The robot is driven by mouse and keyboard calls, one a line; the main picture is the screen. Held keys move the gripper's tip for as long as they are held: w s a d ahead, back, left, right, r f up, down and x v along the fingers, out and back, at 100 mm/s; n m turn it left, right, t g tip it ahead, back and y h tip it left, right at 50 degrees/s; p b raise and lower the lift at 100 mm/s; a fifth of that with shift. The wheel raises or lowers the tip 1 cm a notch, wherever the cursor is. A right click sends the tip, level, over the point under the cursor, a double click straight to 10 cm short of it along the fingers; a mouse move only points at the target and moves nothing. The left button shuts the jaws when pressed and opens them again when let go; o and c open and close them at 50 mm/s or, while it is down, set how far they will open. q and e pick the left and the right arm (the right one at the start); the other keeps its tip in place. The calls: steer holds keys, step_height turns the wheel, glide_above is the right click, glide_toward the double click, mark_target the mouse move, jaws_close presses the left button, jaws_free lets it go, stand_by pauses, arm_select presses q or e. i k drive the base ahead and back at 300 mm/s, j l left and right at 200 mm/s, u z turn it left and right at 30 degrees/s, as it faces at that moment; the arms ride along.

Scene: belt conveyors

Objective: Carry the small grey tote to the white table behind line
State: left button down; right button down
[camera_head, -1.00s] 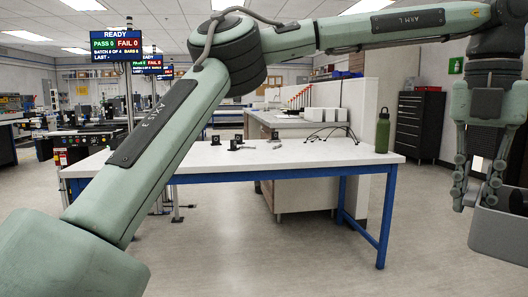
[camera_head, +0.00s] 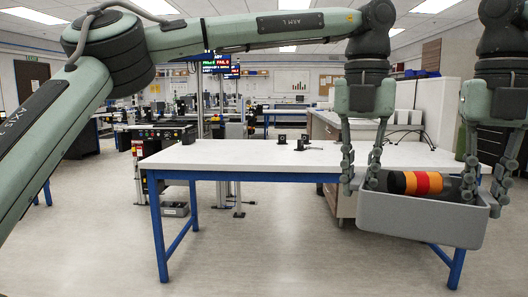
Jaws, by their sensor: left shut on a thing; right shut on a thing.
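The small grey tote (camera_head: 420,220) is at the right in the head view, held up in front of the white table (camera_head: 235,157). A cylinder with black, orange, red and yellow bands (camera_head: 420,183) lies in it. My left gripper (camera_head: 361,188) is shut on the tote's left end. My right gripper (camera_head: 482,194) is shut on its right end. The tote looks about level and hides the table's right front part. The exact finger contact is partly hidden by the tote's rim.
Small black devices (camera_head: 282,139) and dark cables lie toward the table's back. The table's left and middle top is mostly clear. Blue legs (camera_head: 158,230) stand at the front left. A green bottle (camera_head: 461,150) shows partly behind my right gripper. Open floor lies in front.

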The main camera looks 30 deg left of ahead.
mark_target(223, 157)
steer(key=i+j+u, duration=0.1)
steer(key=u, duration=0.3)
steer(key=i+j+u, duration=0.1)
steer(key=u, duration=0.3)
steer(key=i+j, duration=0.2)
steer(key=i, duration=0.3)
steer(key=i+j, duration=0.2)
steer(key=i, duration=0.25)
steer(key=i+j, duration=0.2)
steer(key=i, duration=0.3)
steer(key=i+j, duration=0.2)
steer(key=i, duration=0.3)
steer(key=i+j, duration=0.2)
steer(key=i, duration=0.3)
steer(key=i+j, duration=0.2)
steer(key=i, duration=0.25)
steer(key=i+j, duration=0.25)
steer(key=i, duration=0.25)
